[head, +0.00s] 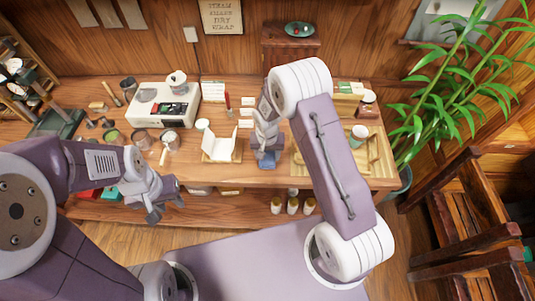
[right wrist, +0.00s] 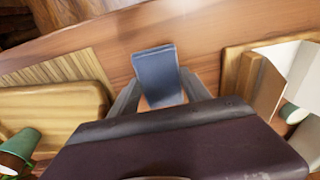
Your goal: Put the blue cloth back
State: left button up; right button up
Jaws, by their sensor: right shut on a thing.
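The folded blue cloth (right wrist: 157,72) shows between the fingers of my right gripper (right wrist: 160,95) in the right wrist view. My right gripper is shut on it, above the bare wood near the bench's front edge. In the head view the blue cloth (head: 266,160) shows just under my right gripper (head: 266,146); whether it touches the wood cannot be told. My left gripper (head: 165,210) is open and empty, in front of the bench's edge at the left.
A wooden tray (right wrist: 60,108) with a green cup (right wrist: 22,142) lies on one side of the cloth. A wooden stand with white paper (head: 222,144) is on the other side. A white scale (head: 163,103) and several jars stand further left. A plant (head: 455,80) stands at right.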

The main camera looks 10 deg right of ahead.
aim_at(267, 160)
jog(key=shift+f, duration=0.25)
jog(key=shift+f, duration=0.1)
jog(key=shift+f, duration=0.15)
jog(key=o, duration=1.3)
notch_tip(267, 160, up, 12)
jog(key=s+r+b, duration=0.1)
jog(key=s+d+n, duration=0.1)
jog(key=s, duration=0.4)
jog(key=s+d+r+n, duration=0.1)
jog(key=s+d, duration=0.1)
jog(key=s, duration=0.4)
jog(key=s+d+n, duration=0.1)
jog(key=s, duration=0.4)
jog(key=shift+s+d+r+y, duration=0.25)
jog(key=shift+r+y, duration=0.05)
jog(key=shift+s, duration=0.1)
